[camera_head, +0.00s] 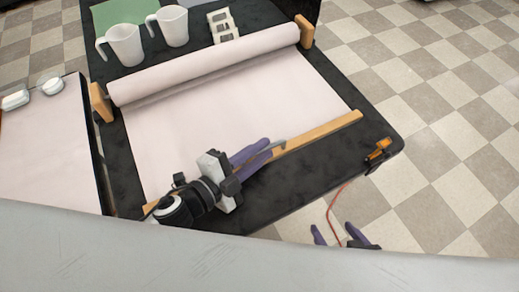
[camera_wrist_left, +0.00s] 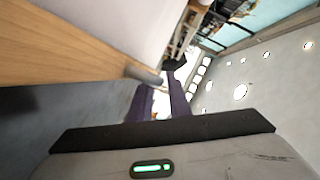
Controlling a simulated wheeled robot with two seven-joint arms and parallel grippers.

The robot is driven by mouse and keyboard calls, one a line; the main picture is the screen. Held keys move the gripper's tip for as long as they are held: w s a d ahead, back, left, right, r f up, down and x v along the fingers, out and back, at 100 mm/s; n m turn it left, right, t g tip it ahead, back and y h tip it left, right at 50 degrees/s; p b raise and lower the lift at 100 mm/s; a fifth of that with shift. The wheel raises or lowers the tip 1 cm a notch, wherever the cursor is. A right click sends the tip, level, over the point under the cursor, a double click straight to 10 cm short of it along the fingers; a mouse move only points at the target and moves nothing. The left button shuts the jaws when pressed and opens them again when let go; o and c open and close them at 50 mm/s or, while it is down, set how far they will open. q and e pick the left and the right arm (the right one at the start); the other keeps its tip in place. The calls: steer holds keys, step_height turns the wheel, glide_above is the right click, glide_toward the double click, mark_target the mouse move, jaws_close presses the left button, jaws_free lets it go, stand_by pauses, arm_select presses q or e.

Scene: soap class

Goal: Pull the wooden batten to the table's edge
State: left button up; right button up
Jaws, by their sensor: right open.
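The wooden batten (camera_head: 322,131) lies slantwise across the dark table (camera_head: 300,185), along the front end of a pale pink sheet (camera_head: 200,125). A thin grey handle (camera_head: 279,143) sits at its middle. My left gripper (camera_head: 268,148), with purple fingers, is at this handle; its hand covers part of the batten. In the left wrist view the batten (camera_wrist_left: 60,55) runs at the upper left and the grey handle (camera_wrist_left: 143,74) is by the fingertips; I cannot tell whether they grip it. My right gripper (camera_head: 335,236) is open and empty, off the table's front edge.
The sheet comes off a roll (camera_head: 205,63) between wooden holders. White jugs (camera_head: 125,45), a green mat (camera_head: 115,13) and a white rack (camera_head: 222,26) stand behind it. An orange-and-black tool (camera_head: 378,150) is at the right edge. A side table (camera_head: 45,150) is at left.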

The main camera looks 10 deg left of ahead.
mark_target(236, 170)
arm_select(q)
steer(key=b+v, duration=0.1)
steer(key=v, duration=0.5)
steer(key=shift+s+a, duration=0.15)
steer(key=shift+s, duration=0.1)
steer(key=shift+s+a+r, duration=0.15)
steer(key=shift+s+a, duration=0.15)
steer(key=shift+s, duration=0.05)
